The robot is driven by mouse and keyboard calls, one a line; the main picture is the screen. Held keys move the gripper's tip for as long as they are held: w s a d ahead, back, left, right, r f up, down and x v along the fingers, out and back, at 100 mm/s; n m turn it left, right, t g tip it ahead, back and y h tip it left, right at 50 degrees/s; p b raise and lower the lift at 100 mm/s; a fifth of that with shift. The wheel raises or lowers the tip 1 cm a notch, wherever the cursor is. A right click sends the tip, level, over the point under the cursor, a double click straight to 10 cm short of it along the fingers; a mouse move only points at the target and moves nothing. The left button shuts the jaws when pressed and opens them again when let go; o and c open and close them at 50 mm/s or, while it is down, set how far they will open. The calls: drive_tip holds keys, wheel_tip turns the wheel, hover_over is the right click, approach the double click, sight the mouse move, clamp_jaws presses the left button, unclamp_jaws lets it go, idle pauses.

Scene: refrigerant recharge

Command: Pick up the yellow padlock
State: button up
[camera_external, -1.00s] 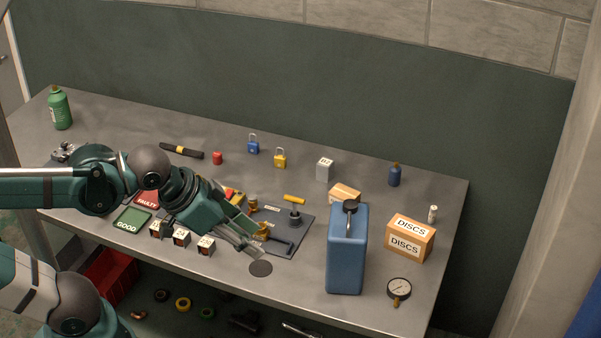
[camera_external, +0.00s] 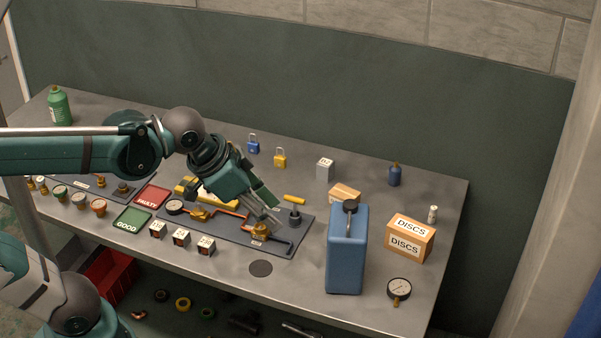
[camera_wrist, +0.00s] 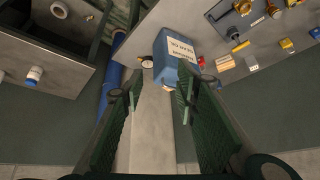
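The yellow padlock (camera_external: 280,160) stands upright on the bench towards the back, its shackle on top, just right of a blue padlock (camera_external: 253,147). In the wrist view the yellow padlock (camera_wrist: 286,45) is small near the right edge. My gripper (camera_external: 272,218) is over the dark panel with pipework, in front of the yellow padlock and apart from it. In the wrist view my gripper (camera_wrist: 158,100) has its fingers spread with nothing between them.
A tall blue tank (camera_external: 346,255) stands to the right of my gripper. A white block (camera_external: 324,170) and a small orange box (camera_external: 344,194) lie right of the padlock.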

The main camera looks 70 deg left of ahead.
drive_tip(key=w+a+m+g, duration=0.2)
drive_tip(key=w+a, duration=1)
drive_tip(key=w, duration=0.1)
drive_tip(key=m+g+h, duration=0.1)
drive_tip(key=m+h, duration=0.2)
drive_tip(key=m, duration=0.3)
hover_over(280, 157)
drive_tip(key=s+a, duration=0.1)
drive_tip(key=a, duration=0.1)
drive_tip(key=f, duration=2.5)
drive_tip(key=shift+s+d+f, duration=0.15)
drive_tip(key=shift+d+f, duration=0.05)
drive_tip(key=shift+d, duration=0.05)
drive_tip(key=shift+a+f, duration=0.15)
drive_tip(key=shift+f, duration=0.1)
drive_tip(key=shift+x, duration=1.2)
